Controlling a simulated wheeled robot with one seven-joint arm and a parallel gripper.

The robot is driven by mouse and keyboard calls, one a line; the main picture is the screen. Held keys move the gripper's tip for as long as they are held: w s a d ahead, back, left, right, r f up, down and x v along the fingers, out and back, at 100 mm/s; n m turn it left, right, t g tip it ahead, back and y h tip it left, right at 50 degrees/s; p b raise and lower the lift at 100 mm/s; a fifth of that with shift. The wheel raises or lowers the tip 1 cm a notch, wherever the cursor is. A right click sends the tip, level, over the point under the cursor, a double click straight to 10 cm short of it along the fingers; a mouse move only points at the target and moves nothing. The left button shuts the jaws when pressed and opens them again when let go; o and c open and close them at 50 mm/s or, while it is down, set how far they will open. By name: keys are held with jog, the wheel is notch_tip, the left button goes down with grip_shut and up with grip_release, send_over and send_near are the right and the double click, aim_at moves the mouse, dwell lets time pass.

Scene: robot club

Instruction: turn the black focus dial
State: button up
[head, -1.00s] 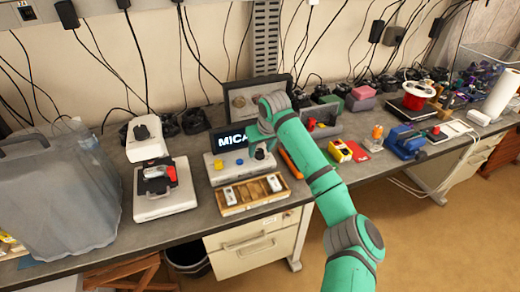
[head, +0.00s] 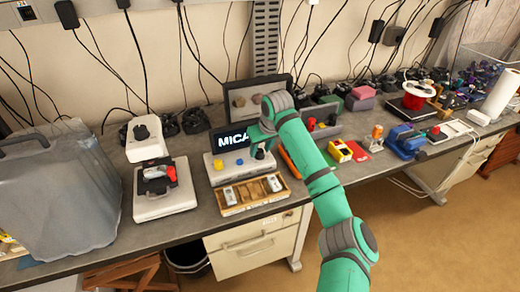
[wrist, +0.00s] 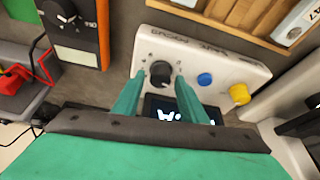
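The black focus dial (wrist: 160,74) is a round knob on the sloped front of a white console (wrist: 215,60), beside a blue button (wrist: 204,79) and a yellow knob (wrist: 238,94). In the head view the console (head: 240,173) stands on the bench behind a wooden tray. My gripper (wrist: 160,78) is open in the wrist view, its two green fingers on either side of the dial with small gaps showing. Whether the fingertips reach down around the dial is hard to tell. In the head view my gripper (head: 258,143) is over the console's right end, partly covering the dial.
A wooden tray (head: 253,208) with white labelled blocks lies in front of the console. A lit screen (head: 230,140) stands behind it. A white microscope-like device (head: 165,203) stands to the left.

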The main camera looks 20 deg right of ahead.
dwell(0.3)
jog(key=v, duration=1)
jog(key=shift+s+r, duration=0.2)
jog(key=shift+r, duration=0.2)
